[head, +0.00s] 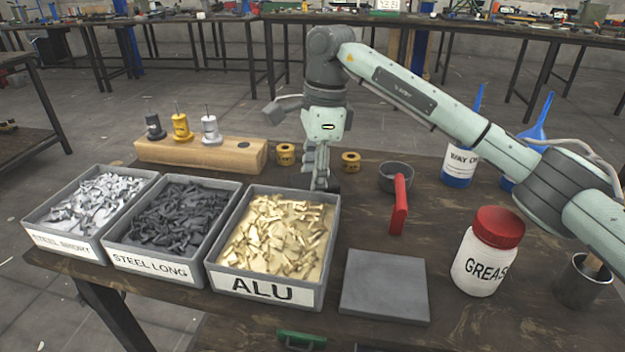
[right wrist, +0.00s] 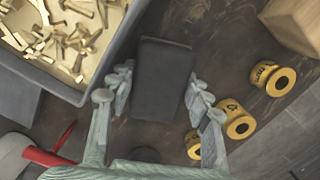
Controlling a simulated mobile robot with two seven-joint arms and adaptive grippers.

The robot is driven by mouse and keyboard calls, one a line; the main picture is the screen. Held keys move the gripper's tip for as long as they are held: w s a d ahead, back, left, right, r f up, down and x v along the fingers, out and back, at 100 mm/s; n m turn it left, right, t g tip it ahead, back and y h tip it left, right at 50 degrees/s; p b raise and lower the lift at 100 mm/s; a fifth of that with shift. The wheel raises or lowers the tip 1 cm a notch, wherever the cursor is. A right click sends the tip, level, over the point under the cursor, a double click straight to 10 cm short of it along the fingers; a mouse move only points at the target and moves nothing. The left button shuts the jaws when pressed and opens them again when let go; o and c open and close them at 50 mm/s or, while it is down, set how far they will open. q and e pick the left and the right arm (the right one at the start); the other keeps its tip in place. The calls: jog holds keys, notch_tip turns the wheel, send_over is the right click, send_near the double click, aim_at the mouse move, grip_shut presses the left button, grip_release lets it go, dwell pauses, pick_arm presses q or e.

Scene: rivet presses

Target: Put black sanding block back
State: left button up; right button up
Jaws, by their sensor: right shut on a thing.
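The black sanding block (right wrist: 162,82) is a dark oblong block in the right wrist view, between the two fingers of my right gripper (right wrist: 160,95). The fingers are closed on its sides. In the head view my right gripper (head: 318,175) points down just beyond the right back corner of the ALU bin (head: 262,288). There the block is mostly hidden by the fingers, and I cannot tell whether it touches the table. My left gripper is not in view.
Yellow rolls (head: 351,161) lie close to my right gripper. A wooden stand (head: 215,156) is at back left. A dark round dish (head: 396,176), a red-handled tool (head: 398,205), a grey plate (head: 385,286) and a grease jar (head: 487,255) are to the right.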

jog(key=shift+f, duration=0.1)
jog(key=o, duration=1.2)
jog(key=shift+o, duration=0.4)
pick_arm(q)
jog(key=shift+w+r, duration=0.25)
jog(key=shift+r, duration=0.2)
pick_arm(e)
jog(key=shift+r, duration=0.25)
notch_tip(320, 180, up, 3)
jog(key=shift+d+f, duration=0.15)
jog(key=shift+f, duration=0.05)
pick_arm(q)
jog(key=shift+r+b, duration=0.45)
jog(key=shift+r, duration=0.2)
pick_arm(e)
notch_tip(320, 180, up, 9)
jog(key=d, duration=0.1)
jog(key=shift+w, duration=0.1)
